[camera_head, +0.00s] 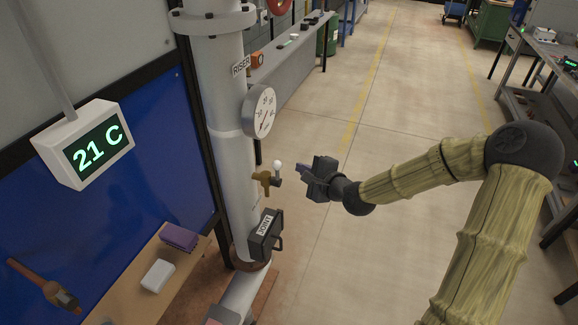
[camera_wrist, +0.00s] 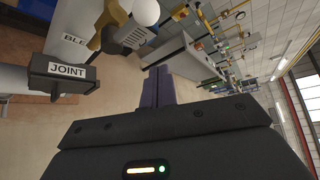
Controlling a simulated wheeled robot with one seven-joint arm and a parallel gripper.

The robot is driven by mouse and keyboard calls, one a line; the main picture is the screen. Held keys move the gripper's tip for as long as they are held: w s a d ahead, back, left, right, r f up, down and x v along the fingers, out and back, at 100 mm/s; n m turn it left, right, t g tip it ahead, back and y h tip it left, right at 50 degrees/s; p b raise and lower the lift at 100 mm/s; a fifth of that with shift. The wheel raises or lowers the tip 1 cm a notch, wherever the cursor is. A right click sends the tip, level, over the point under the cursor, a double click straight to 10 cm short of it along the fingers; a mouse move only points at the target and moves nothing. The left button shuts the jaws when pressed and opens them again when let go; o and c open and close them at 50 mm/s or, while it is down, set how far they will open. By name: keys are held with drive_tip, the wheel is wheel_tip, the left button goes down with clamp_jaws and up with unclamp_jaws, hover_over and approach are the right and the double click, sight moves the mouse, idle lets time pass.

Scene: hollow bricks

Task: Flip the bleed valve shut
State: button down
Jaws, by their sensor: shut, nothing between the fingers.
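The bleed valve (camera_head: 263,178) is a small brass fitting on the right side of the white riser pipe (camera_head: 218,100). A white ball knob (camera_head: 277,165) stands above its dark outer end. In the wrist view the brass valve (camera_wrist: 108,25) and the white ball (camera_wrist: 146,11) are at the top, beside a partly hidden label starting "BLE" (camera_wrist: 74,39). My gripper (camera_head: 301,168) is to the right of the knob, apart from it, pointing toward the pipe. Its purple fingers are together and empty, and they also show in the wrist view (camera_wrist: 158,75).
A dark box marked JOINT (camera_head: 266,235) is low on the pipe, below the valve. A round gauge (camera_head: 259,110) sits above it. A wooden bench (camera_head: 136,290) with a purple brush-like block (camera_head: 179,237) is at lower left.

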sight(277, 174)
drive_tip(key=a+p, duration=0.1)
drive_tip(key=a, duration=0.1)
drive_tip(key=a+r+p, duration=0.1)
drive_tip(key=a, duration=0.1)
drive_tip(key=shift+s, duration=0.15)
drive_tip(key=shift+f, duration=0.1)
idle(0.4)
